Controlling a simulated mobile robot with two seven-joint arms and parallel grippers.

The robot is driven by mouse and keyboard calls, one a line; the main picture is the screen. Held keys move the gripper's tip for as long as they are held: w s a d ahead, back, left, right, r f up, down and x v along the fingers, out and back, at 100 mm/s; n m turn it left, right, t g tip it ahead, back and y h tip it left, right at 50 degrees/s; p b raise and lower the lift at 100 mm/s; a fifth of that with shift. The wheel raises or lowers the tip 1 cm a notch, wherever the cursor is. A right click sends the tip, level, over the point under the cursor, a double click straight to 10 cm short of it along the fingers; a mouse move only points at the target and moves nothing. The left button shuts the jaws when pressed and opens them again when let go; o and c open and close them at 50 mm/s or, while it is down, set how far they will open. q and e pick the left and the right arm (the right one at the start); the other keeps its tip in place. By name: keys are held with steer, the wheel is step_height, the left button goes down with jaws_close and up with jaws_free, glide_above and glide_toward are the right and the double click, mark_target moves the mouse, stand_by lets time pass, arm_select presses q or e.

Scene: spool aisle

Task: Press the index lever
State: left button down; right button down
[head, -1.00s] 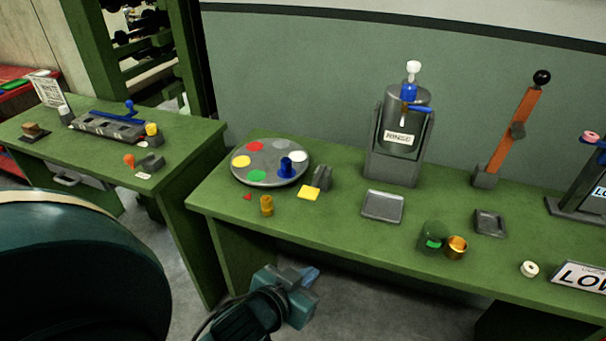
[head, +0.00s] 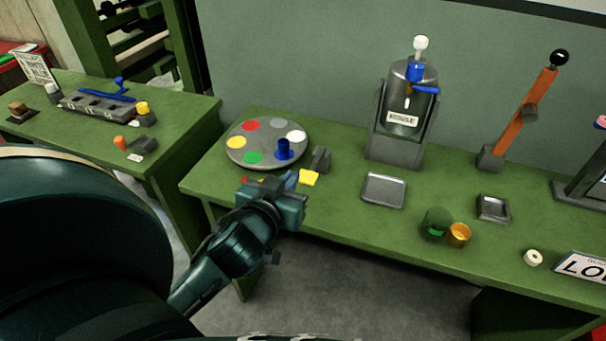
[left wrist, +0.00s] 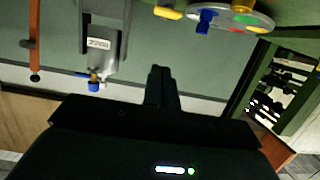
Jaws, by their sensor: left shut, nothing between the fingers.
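A round grey disc (head: 236,152) with coloured spots lies at the left end of the green bench, with a blue spool (head: 283,149) standing on it. A small grey upright block (head: 320,159) is right beside the disc, with a yellow pad (head: 309,178) in front of it. I cannot tell for sure whether this block or pad is the index lever. My left gripper (head: 292,180) is shut and empty at the bench's front edge, just left of the yellow pad in the picture. The left wrist view shows its closed fingers (left wrist: 160,86), the disc (left wrist: 243,24) and the pad (left wrist: 168,12). My right gripper is not in view.
A grey dispenser (head: 405,90) with a blue tap stands at the back, a square tray (head: 384,190) before it. An orange lever arm (head: 524,115) with a black knob stands further right. Green and orange cups (head: 458,235) are near the front edge. A second bench (head: 185,125) is left.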

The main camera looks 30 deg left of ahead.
arm_select(q)
steer(key=p, duration=0.1)
glide_above(303, 177)
steer(key=s+d, duration=0.1)
steer(key=s, duration=0.1)
steer(key=f, duration=0.2)
steer(key=shift+w+f, duration=0.2)
steer(key=shift+f, duration=1.8)
